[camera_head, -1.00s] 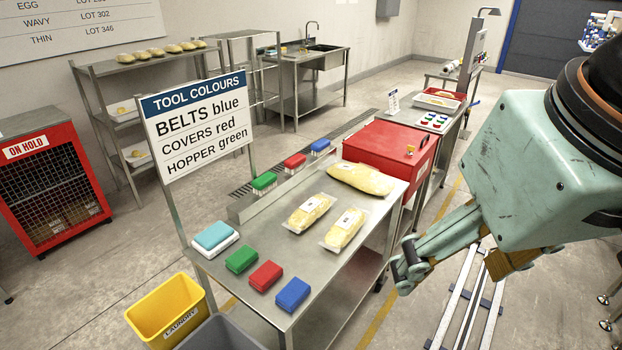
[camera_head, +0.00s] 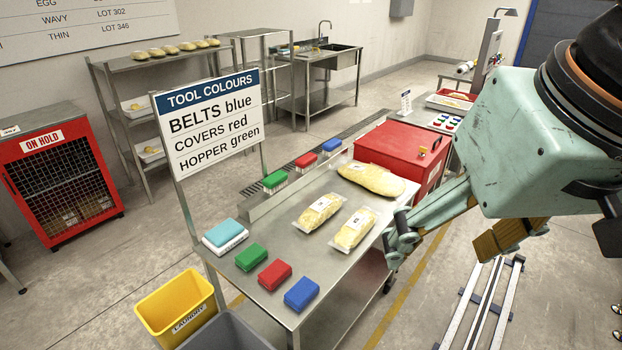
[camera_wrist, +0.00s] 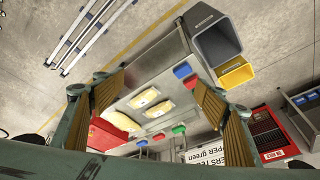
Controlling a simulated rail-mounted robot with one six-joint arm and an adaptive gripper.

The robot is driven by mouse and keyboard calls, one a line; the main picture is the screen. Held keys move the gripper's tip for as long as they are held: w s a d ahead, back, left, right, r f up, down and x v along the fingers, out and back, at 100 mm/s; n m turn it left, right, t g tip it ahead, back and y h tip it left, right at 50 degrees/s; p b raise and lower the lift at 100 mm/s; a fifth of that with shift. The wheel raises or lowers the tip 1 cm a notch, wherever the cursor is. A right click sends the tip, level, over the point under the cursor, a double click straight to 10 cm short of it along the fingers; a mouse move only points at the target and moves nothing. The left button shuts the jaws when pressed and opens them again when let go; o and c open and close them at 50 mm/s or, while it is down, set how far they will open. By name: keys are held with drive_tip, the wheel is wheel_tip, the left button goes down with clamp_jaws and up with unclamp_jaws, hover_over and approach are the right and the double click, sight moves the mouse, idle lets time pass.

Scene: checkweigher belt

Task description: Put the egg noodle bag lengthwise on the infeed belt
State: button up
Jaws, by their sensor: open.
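Two small clear bags of pale yellow noodles, one (camera_head: 319,212) and another (camera_head: 354,229), lie flat side by side on the steel table (camera_head: 300,256). A larger yellow bag (camera_head: 371,179) lies behind them. Their labels are too small to read, so I cannot tell which is egg. My gripper (camera_head: 455,238) is open and empty, right of the table and apart from the bags. In the wrist view, the bags (camera_wrist: 145,97) and (camera_wrist: 159,109) show beyond the open fingers (camera_wrist: 158,82). I cannot make out the infeed belt.
Green (camera_head: 251,257), red (camera_head: 275,275) and blue (camera_head: 301,293) blocks lie along the table's near side, with cyan and white pads (camera_head: 224,235) beside them. A tool-colour sign (camera_head: 210,120) stands at the left.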

drive_tip(key=w+a+r+t+y, duration=0.1)
drive_tip(key=w+a, duration=0.3)
drive_tip(key=w, duration=0.5)
drive_tip(key=w+a+r+t+y, duration=0.1)
drive_tip(key=w+a, duration=0.3)
drive_tip(key=w, duration=0.4)
drive_tip(key=w+a+r+t+y, duration=0.1)
drive_tip(key=w+a, duration=0.3)
drive_tip(key=w, duration=0.5)
drive_tip(key=w+a+f+m+t+h+b, duration=0.1)
drive_tip(key=w+a+f+m, duration=0.15)
drive_tip(key=w, duration=0.85)
drive_tip(key=w+a+f+m+t, duration=0.1)
drive_tip(key=w+a+f, duration=0.2)
drive_tip(key=w, duration=0.7)
drive_tip(key=w+f+m+h, duration=0.25)
drive_tip(key=w+f, duration=0.45)
drive_tip(key=f, duration=0.4)
drive_tip(key=w+f+m+h, duration=0.25)
drive_tip(key=w+f, duration=0.45)
drive_tip(key=f, duration=0.5)
drive_tip(key=f+g+h, duration=0.1)
drive_tip(key=f, duration=0.3)
drive_tip(key=s+d+f+g+h, duration=0.1)
drive_tip(key=f, duration=0.3)
drive_tip(key=s+f+h+b, duration=0.1)
drive_tip(key=f, duration=0.3)
drive_tip(key=shift+s+d+f+g+h, duration=0.1)
drive_tip(key=shift+s+d+g+h, duration=0.05)
drive_tip(key=shift+d+g+h, duration=0.25)
